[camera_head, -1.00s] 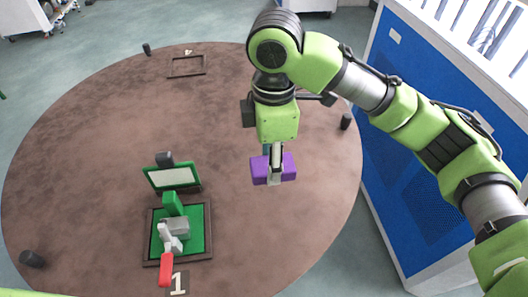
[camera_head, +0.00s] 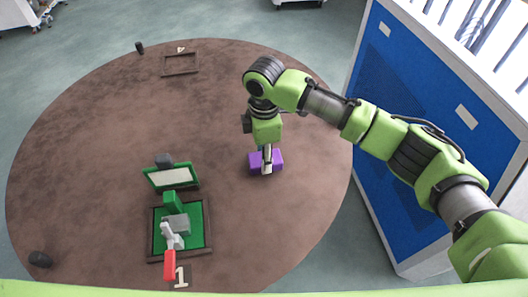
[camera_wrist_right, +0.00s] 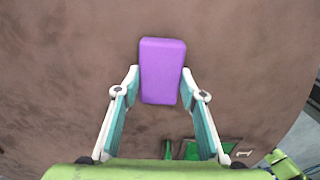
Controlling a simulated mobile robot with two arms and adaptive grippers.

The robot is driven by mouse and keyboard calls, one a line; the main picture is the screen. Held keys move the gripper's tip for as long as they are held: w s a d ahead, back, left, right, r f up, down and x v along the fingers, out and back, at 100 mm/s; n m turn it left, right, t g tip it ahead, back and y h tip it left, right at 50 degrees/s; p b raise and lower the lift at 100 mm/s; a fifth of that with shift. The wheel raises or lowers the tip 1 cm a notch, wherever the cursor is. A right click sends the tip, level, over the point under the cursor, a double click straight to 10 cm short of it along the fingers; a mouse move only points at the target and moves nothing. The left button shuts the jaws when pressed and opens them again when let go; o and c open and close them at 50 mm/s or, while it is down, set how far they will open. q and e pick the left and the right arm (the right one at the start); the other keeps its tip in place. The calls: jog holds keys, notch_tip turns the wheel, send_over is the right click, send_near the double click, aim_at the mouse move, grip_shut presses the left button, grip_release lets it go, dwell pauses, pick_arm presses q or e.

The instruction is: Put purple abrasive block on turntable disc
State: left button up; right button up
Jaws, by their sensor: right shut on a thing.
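The purple abrasive block (camera_head: 254,163) is between the fingers of my right gripper (camera_head: 267,158), over the right part of the brown turntable disc (camera_head: 110,115). In the right wrist view, the block (camera_wrist_right: 162,62) sits upright in the picture, with a fingertip of my right gripper (camera_wrist_right: 161,82) against each long side. The disc (camera_wrist_right: 60,80) fills most of the background there. The block is at or just above the disc's surface; I cannot tell whether it touches. My left gripper is not in view.
A green fixture (camera_head: 206,240) with a red-handled clamp (camera_head: 169,262) stands on the disc left of the block. A raised green-framed panel (camera_head: 171,178) is behind it. An empty dark frame (camera_head: 181,64) lies at the back. A blue cabinet (camera_head: 400,130) stands at the right.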

jog(key=shift+f, duration=0.2)
jog(key=o, duration=1.1)
jog(key=shift+r, duration=0.1)
notch_tip(320, 180, up, 12)
jog(key=b, duration=0.3)
jog(key=shift+r, duration=0.15)
